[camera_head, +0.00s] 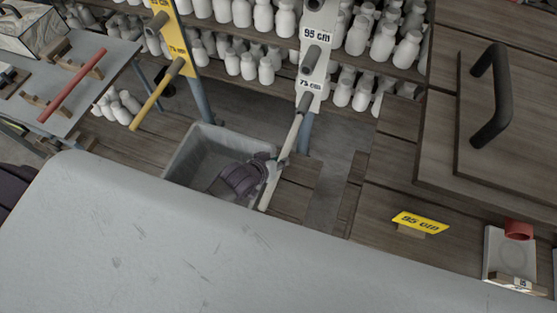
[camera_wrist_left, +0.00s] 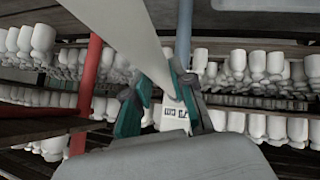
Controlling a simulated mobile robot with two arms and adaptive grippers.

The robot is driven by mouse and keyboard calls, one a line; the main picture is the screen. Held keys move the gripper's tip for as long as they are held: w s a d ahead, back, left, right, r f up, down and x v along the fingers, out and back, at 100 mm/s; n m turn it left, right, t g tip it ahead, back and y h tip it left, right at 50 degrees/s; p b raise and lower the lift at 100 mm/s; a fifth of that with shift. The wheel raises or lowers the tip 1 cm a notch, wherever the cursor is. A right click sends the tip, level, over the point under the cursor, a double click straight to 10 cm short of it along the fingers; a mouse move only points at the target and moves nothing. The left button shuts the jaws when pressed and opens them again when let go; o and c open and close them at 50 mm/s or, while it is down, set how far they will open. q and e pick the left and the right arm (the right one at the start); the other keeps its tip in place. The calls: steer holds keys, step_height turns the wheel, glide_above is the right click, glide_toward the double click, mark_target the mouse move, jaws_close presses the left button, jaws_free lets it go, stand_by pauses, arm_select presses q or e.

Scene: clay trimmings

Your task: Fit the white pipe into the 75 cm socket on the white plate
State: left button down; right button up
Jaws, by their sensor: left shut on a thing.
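The white plate (camera_head: 316,40) stands upright at the top middle of the head view, with dark sockets (camera_head: 306,102) and labels. The lower label looks like 75 cm; the upper reads 95 cm. The white pipe (camera_head: 295,129) slants up to the dark socket below the lower label. Its upper end meets that socket in the picture; I cannot tell how deep it sits. My left gripper (camera_head: 271,166) is shut on the pipe at its lower part. In the left wrist view the pipe (camera_wrist_left: 115,32) runs between the fingertips (camera_wrist_left: 162,100). My right gripper is out of view.
A grey bin (camera_head: 180,160) stands under my left gripper. A yellow plate (camera_head: 178,38) with a yellow pipe (camera_head: 158,94) is to the left. Shelves of white bottles (camera_head: 250,68) stand behind. A yellow 95 cm sign (camera_head: 421,221) lies at the right.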

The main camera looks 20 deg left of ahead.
mark_target(290, 135)
arm_select(q)
steer(key=shift+r+p, duration=0.15)
steer(key=shift+p, duration=0.4)
stand_by(0.4)
stand_by(0.5)
stand_by(0.4)
steer(key=shift+w+d+b, duration=0.1)
steer(key=shift+w+b, duration=0.35)
steer(key=shift+w, duration=2.15)
steer(key=shift+w+d+b, duration=0.1)
steer(key=shift+w+b, duration=0.85)
steer(key=shift+w, duration=1.55)
steer(key=c, duration=0.9)
jaws_free()
steer(key=shift+s, duration=0.1)
